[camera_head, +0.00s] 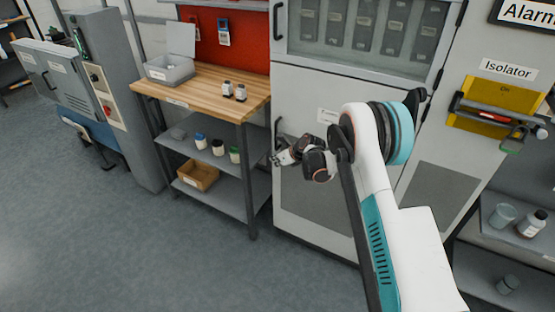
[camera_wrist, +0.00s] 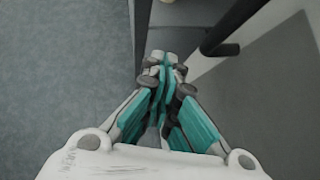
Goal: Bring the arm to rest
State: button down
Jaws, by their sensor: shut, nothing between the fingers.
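My gripper (camera_head: 279,159) is held out in front of the grey cabinet (camera_head: 315,200), to the right of the wooden-topped workbench (camera_head: 205,92) in the head view. Its fingers point left and away from the cabinet. In the wrist view my gripper (camera_wrist: 164,60) has its two teal fingers together, shut with nothing between them. My arm is bent and raised over the floor.
A grey bin (camera_head: 170,70) and two small white bottles (camera_head: 228,89) stand on the workbench. Its shelves hold several bottles and a cardboard box (camera_head: 198,176). A yellow isolator panel (camera_head: 490,105) is at the right, above shelves with containers. The floor (camera_head: 90,240) at left is clear.

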jog(key=s+d+r+n+p, duration=0.1)
jog(key=s+r+n, duration=0.1)
jog(key=s+r, duration=0.35)
jog(key=s+d+r+n+h+p, duration=0.1)
jog(key=s+r+n, duration=0.1)
jog(key=r, duration=0.7)
jog(key=s+d+r+n+p, duration=0.1)
jog(key=s+r+n, duration=0.15)
jog(key=r, duration=0.45)
jog(key=s+d+r+n+h, duration=0.1)
jog(key=s+d+r+n, duration=0.25)
jog(key=s+r, duration=0.3)
jog(key=s+d+r+n+h, duration=0.1)
jog(key=s+d+r+n, duration=0.3)
jog(key=s, duration=0.3)
jog(key=s+d+n+h, duration=0.1)
jog(key=s+d+n, duration=0.2)
jog(key=s, duration=0.6)
jog(key=s+d+r+n+h, duration=0.1)
jog(key=s+d+n, duration=0.2)
jog(key=s+n, duration=0.3)
jog(key=s+d+r+n+h, duration=0.1)
jog(key=s+n, duration=0.3)
jog(key=s, duration=0.9)
jog(key=shift+d+t, duration=0.3)
jog(key=shift+d, duration=0.6)
jog(key=shift+b, duration=0.3)
